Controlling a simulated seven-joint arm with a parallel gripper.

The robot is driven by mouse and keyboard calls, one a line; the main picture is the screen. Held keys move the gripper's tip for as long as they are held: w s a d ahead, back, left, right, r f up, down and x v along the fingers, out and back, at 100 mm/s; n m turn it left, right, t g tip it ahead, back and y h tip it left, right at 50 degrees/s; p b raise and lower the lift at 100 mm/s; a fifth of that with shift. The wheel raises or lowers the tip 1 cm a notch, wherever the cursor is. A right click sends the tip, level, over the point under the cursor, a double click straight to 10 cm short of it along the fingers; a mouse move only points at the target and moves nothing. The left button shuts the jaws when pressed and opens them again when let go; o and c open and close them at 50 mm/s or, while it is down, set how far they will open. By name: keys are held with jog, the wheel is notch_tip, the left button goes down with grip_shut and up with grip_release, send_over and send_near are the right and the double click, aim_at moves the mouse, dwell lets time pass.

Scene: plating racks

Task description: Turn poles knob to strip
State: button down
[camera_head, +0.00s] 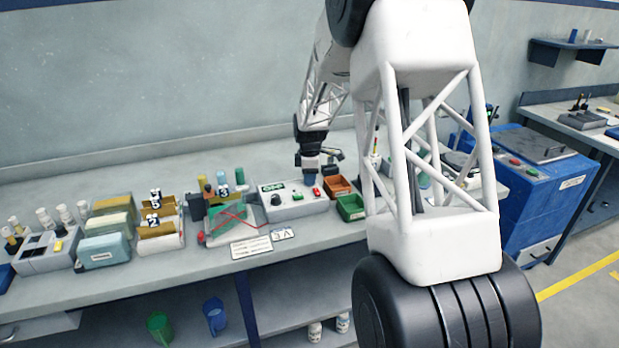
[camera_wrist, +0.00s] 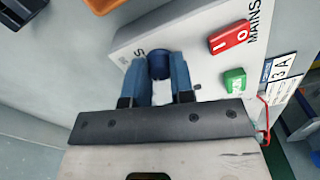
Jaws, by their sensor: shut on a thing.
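A pale control box (camera_head: 292,212) stands on the bench in the head view. My gripper (camera_head: 309,180) is over its back part, pointing down. In the wrist view, the two blue fingers of my gripper (camera_wrist: 160,80) are shut on a round dark blue knob (camera_wrist: 159,58), taken as the poles knob. A letter S shows beside it; the rest of that label and the knob's pointer are hidden. A red mains switch (camera_wrist: 230,38) and a green button (camera_wrist: 235,80) lie to the right, apart from the fingers. A second, black knob (camera_head: 276,199) is on the box's left part.
An orange bin (camera_head: 337,185) and a green bin (camera_head: 350,207) stand just right of the box. A tray with red wire (camera_head: 237,223) is at its left. A sign plate (camera_head: 282,233) lies in front. My arm hides part of the bench to the right.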

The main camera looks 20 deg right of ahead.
jog(key=m, duration=0.8)
jog(key=shift+m, duration=0.4)
jog(key=m, duration=0.4)
jog(key=shift+m, duration=2.5)
jog(key=c, duration=1)
grip_release()
